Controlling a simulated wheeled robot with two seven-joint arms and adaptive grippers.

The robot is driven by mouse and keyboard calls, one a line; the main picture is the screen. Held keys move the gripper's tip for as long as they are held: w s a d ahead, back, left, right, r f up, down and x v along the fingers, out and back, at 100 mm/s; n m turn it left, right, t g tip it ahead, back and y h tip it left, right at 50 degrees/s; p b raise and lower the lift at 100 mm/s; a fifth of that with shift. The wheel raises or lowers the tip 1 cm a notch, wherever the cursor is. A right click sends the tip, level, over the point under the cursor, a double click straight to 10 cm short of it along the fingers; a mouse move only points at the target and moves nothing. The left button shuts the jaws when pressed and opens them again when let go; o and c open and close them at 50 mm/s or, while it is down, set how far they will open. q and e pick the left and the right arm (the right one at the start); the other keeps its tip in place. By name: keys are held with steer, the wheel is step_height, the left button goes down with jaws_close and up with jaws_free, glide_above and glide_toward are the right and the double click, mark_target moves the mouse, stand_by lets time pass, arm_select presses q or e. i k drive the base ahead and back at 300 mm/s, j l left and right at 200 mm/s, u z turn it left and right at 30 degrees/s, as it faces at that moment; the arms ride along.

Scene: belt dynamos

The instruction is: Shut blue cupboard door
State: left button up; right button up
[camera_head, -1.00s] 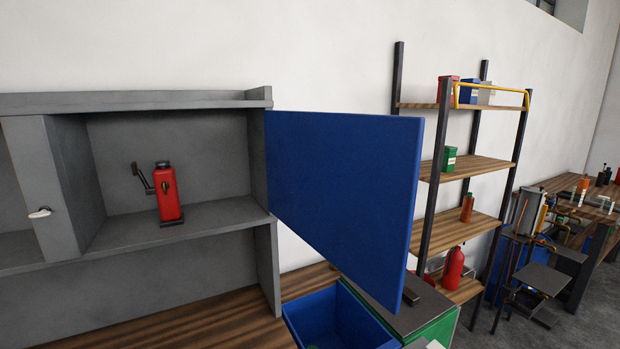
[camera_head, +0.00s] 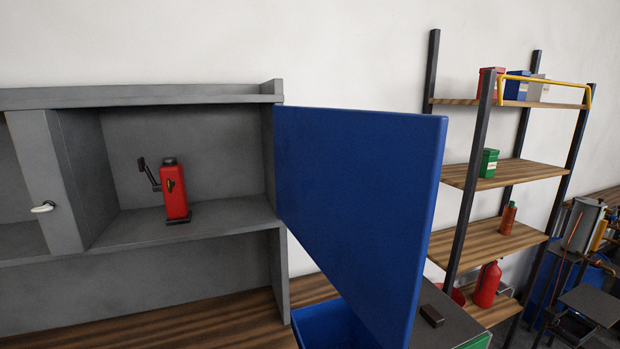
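The blue cupboard door (camera_head: 360,195) stands wide open, swung out to the right from the right side wall of the grey cupboard (camera_head: 190,95). Neither of my grippers is in view.
A white handle (camera_head: 43,207) sits on the grey divider at left. A blue bin (camera_head: 330,325) is below the door, partly hidden by it. A dark block (camera_head: 431,315) lies on a grey surface beside it. A wooden rack (camera_head: 490,243) with boxes and bottles stands at right.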

mark_target(358, 189)
steer(key=i+l+u, duration=0.15)
steer(key=l+u, duration=0.15)
steer(key=i+l+u, duration=0.25)
steer(key=l, duration=0.15)
steer(key=l+u, duration=0.55)
steer(key=l, duration=0.15)
steer(key=k+l+z, duration=0.2)
steer(key=k+l, duration=0.25)
steer(key=k+l+z, duration=0.2)
steer(key=k+l, duration=0.15)
steer(key=l, duration=0.2)
